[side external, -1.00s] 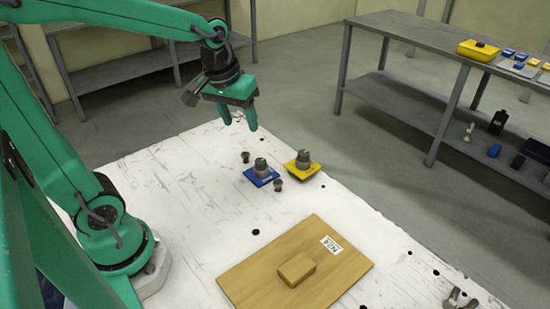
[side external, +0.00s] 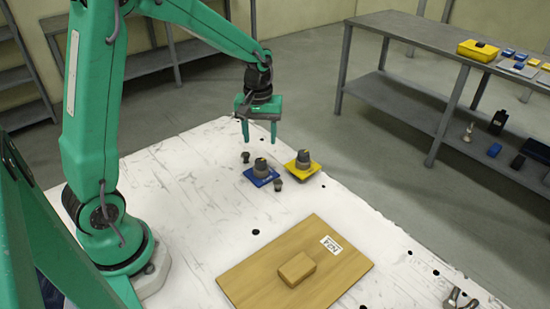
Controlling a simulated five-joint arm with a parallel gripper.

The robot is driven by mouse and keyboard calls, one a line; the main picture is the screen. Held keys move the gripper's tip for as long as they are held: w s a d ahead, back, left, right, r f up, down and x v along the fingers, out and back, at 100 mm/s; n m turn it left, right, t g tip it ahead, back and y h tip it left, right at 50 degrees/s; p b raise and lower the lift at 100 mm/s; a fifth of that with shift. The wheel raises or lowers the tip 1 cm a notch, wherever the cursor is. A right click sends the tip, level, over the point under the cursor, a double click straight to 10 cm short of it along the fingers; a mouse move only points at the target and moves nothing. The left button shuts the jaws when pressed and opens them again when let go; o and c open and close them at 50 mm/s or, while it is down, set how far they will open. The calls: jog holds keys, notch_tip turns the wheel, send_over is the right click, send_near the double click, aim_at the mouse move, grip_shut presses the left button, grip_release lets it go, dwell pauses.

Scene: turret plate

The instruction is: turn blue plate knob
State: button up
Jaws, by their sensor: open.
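The blue plate (side external: 259,180) lies on the white table, turned a little. A dark grey knob (side external: 261,168) with a small yellow mark on top stands on it. My gripper (side external: 259,136) is open, with its two green fingers pointing down. In the picture it is straight above the blue plate's knob, with a gap between the fingertips and the knob. Nothing is between the fingers.
A yellow plate (side external: 310,171) with a similar knob (side external: 303,157) sits close on the right. Small dark pegs (side external: 245,157) (side external: 279,185) stand on either side of the blue plate. A wooden board (side external: 245,284) with a block (side external: 297,269) lies in front.

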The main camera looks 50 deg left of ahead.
aim_at(261, 161)
jog(key=shift+f, duration=3.9)
jog(key=c, duration=1)
